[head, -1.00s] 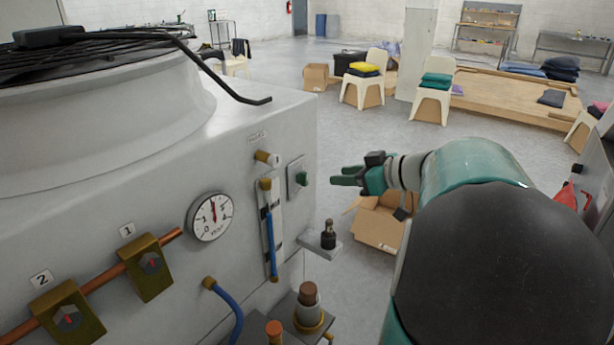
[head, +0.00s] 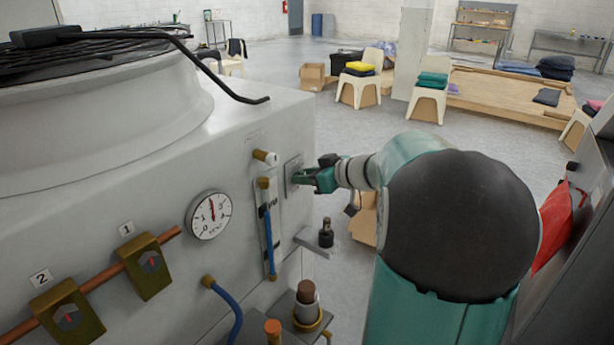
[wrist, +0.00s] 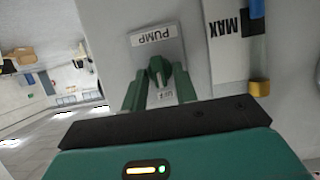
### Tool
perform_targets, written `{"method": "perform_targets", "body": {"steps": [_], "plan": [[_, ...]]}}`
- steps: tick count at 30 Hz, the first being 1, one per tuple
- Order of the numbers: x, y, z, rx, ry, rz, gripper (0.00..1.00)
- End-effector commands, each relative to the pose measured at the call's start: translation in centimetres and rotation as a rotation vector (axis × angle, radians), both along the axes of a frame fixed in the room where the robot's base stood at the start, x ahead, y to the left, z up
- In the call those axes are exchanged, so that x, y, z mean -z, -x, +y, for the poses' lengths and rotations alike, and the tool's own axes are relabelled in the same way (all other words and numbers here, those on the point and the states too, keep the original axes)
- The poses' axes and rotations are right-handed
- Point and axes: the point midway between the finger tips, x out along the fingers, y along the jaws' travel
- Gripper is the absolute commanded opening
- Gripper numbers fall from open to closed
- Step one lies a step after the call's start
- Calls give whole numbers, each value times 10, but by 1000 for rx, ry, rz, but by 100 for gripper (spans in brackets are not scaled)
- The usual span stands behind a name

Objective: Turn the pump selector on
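The pump selector is a green knob (wrist: 160,70) on a grey plate labelled PUMP (wrist: 155,42), which shows upside down in the wrist view. In the head view the plate (head: 292,174) is on the machine's front, near its right edge, and my gripper covers most of the knob. My gripper (wrist: 160,92) has its two green fingers apart, one on each side of the knob. I cannot tell whether they touch it. In the head view my gripper (head: 300,177) is right at the plate.
Left of the plate are a flow tube with a blue line (head: 268,235), a pressure gauge (head: 209,215) and two brass valves (head: 151,265) on a copper pipe. A small shelf with a black fitting (head: 326,235) juts out below my gripper.

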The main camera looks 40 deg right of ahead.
Motion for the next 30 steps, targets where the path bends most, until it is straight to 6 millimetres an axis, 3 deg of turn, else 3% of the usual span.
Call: {"method": "perform_targets", "body": {"steps": [1, 3, 17, 30], "plan": [[0, 0, 0, 0, 0, 0, 17], [0, 0, 0, -1, 0, 0, 6], [1, 0, 0, -3, -81, 30, 6], [3, -1, -5, -2, -418, 148, 6]]}}
